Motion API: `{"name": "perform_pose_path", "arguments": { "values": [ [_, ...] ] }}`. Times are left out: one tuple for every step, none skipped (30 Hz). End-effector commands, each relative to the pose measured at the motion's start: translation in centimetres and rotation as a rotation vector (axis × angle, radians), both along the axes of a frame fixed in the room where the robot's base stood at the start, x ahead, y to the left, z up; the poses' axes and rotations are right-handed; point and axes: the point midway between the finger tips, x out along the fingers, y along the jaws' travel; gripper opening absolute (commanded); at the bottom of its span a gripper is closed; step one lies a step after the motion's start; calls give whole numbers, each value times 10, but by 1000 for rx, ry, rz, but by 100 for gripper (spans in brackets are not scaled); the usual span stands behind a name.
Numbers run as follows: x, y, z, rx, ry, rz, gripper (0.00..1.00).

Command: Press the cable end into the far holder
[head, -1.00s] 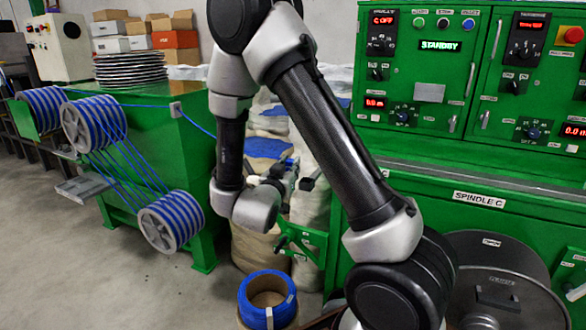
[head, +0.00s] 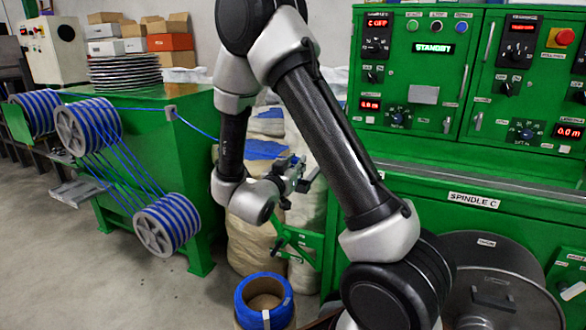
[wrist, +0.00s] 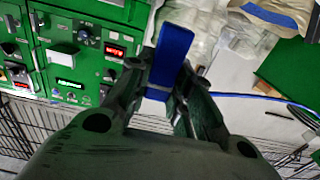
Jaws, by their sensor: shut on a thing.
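My gripper (wrist: 172,78) is shut on the blue cable end (wrist: 174,45), which shows in the wrist view as a wide blue band between the fingers. In the head view my gripper (head: 302,172) is small, in front of the pale sacks, and the cable end cannot be made out. A thin blue cable (head: 197,128) runs from a small grey block (head: 170,113) on the green bench's edge toward my arm, which hides its further course. I cannot tell which part is the far holder.
Striped blue reels (head: 165,222) stand at the left. A green control cabinet (head: 440,90) is at the right. A green bracket (head: 292,240) and a blue coil on a drum (head: 264,292) are below my gripper. Sacks (head: 255,205) stand close behind.

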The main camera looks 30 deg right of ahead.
Motion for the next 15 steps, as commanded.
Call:
{"name": "perform_pose_path", "arguments": {
  "values": [
    [2,-3,0,0,0,-2,0],
    [3,-5,0,0,0,-2,0],
    [5,-7,0,0,0,-1,0],
    [6,-8,0,0,0,-1,0],
    [7,-10,0,1,1,-1,0],
    [9,-12,0,1,1,-1,0],
    [10,-14,0,1,1,-1,0],
    [11,-15,0,1,1,-2,0],
    [13,-17,0,1,1,-1,0],
    [14,-19,0,0,0,-1,0],
    [16,-20,0,1,-1,-1,0],
    [17,-22,0,1,-1,-1,0],
    [18,-24,0,0,0,-1,0],
    [19,-26,0,1,-1,-2,0],
    [21,-28,0,0,0,-2,0]
  ]
}}
